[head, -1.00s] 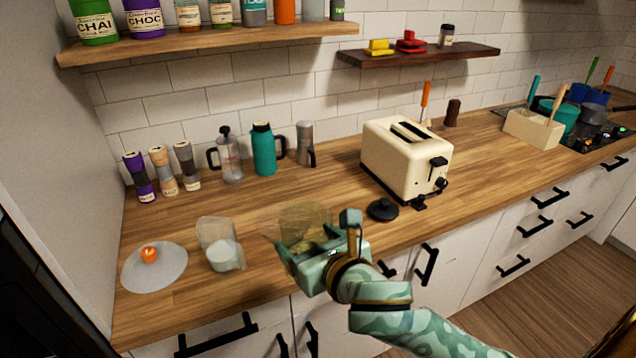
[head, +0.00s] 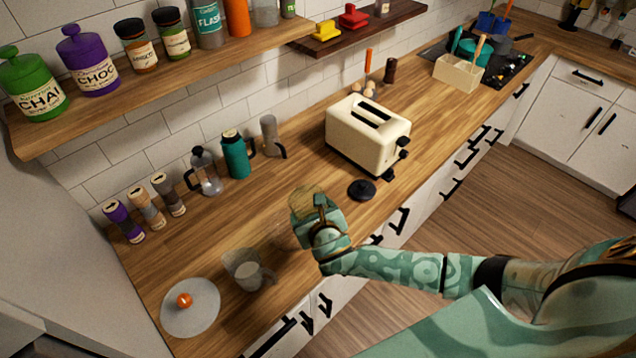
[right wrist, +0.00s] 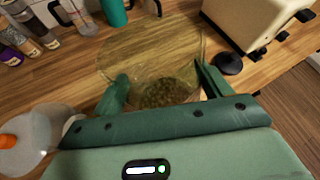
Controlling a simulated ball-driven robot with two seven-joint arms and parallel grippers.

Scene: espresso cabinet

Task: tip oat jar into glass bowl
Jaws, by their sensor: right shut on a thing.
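My right gripper (head: 316,208) is above the counter's front part, left of a black round lid (head: 362,190). It is shut on a clear, yellowish jar (head: 305,192), mostly hidden by the hand in the head view. In the right wrist view the jar (right wrist: 150,50) sits between the two fingers (right wrist: 165,90), with brownish-green grains, likely the oats (right wrist: 165,94), gathered at its near end. A faint clear outline, perhaps the glass bowl (head: 283,236), shows just left of the hand. I cannot tell its shape or contents. My left gripper is out of view.
A cream toaster (head: 360,140) stands right of the hand. A French press (head: 206,172) and teal flask (head: 236,155) stand behind. Counter between is clear.

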